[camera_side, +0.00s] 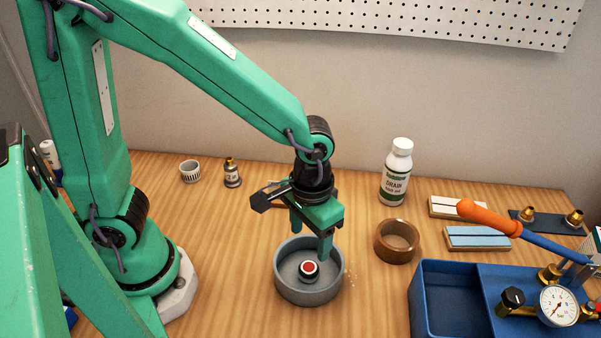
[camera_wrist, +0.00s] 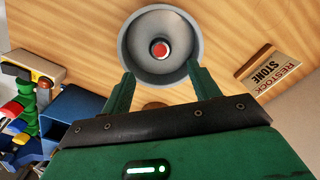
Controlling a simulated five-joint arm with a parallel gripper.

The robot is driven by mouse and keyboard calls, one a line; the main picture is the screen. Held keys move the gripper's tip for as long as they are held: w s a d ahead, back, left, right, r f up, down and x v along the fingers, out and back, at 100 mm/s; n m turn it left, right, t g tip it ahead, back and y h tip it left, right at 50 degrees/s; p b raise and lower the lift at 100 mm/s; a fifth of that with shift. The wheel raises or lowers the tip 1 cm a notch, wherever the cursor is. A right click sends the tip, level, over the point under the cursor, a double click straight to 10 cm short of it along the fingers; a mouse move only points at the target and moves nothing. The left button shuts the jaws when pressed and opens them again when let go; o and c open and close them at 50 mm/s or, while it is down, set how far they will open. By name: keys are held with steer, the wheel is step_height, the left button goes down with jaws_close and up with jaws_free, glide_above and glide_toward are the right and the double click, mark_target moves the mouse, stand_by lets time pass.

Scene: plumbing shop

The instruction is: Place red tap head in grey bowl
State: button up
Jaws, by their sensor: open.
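The red tap head (camera_side: 309,269) lies inside the grey bowl (camera_side: 283,287), near the middle of its floor, with its red top facing up. It also shows in the wrist view (camera_wrist: 160,50), centred in the bowl (camera_wrist: 126,42). My gripper (camera_side: 311,236) is over the back part of the bowl, with its fingers apart and nothing between them. In the wrist view the two open fingers (camera_wrist: 160,82) point at the near rim of the bowl. The tap head is clear of the fingers.
A brown ring (camera_side: 397,241) stands right of the bowl, with a white drain bottle (camera_side: 396,172) behind it. A blue tray (camera_side: 440,318) with a pressure gauge (camera_side: 559,306) fills the front right. A ribbed grey cap (camera_side: 190,171) and a small fitting (camera_side: 232,174) stand back left.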

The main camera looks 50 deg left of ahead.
steer(key=shift+r, duration=1.3)
steer(key=s+a+r+t, duration=0.2)
steer(key=a+r, duration=0.3)
steer(key=a, duration=0.2)
steer(key=s+a+r+t, duration=0.2)
steer(key=a+r+t, duration=0.1)
steer(key=a+r, duration=0.3)
steer(key=shift+s+a+r+t, duration=0.25)
steer(key=shift+s+a+t, duration=0.1)
steer(key=shift+a, duration=0.85)
